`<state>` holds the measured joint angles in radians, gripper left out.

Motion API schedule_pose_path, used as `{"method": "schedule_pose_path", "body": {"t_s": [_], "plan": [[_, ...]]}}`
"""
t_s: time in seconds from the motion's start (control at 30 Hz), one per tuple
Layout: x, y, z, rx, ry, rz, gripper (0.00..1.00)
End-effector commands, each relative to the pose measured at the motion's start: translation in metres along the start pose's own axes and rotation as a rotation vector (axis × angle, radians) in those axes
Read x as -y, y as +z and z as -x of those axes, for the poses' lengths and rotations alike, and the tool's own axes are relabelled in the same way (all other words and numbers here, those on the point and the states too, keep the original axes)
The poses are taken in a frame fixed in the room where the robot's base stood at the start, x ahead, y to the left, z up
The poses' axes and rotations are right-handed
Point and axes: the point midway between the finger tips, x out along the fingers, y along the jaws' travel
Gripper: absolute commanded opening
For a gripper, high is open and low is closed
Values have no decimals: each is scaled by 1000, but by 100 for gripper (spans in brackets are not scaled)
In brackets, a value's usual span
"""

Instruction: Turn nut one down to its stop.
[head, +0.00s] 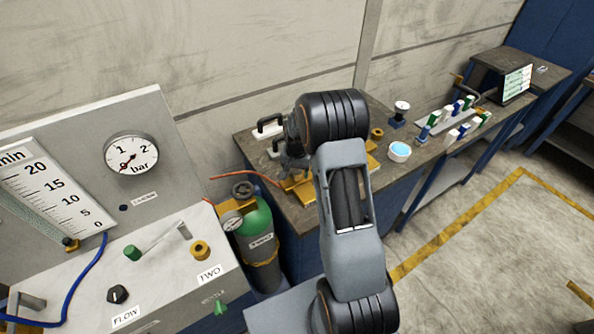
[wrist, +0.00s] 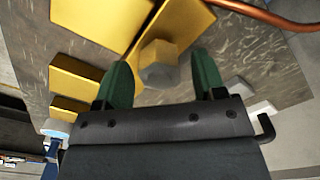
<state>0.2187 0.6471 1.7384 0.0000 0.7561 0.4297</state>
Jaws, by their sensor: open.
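In the head view my arm hides the nut, and only part of the brass fixture (head: 302,190) shows beside my wrist.
A copper-coloured tube (wrist: 260,14) runs near the fixture at the top right of the wrist view. In the head view a green gas cylinder (head: 256,225) stands left of the bench, and a gauge panel (head: 85,160) is further left.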

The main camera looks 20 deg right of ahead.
Motion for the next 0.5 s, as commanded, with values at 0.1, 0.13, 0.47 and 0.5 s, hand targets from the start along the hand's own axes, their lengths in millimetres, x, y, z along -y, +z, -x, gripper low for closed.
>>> {"method": "schedule_pose_path", "body": {"t_s": [0.1,0.13,0.47,0.5], "plan": [[0,0,-5,1,0,0,64],[0,0,-6,1,0,0,64],[0,0,-7,0,0,1,60],[0,0,-7,0,0,1,56]]}}
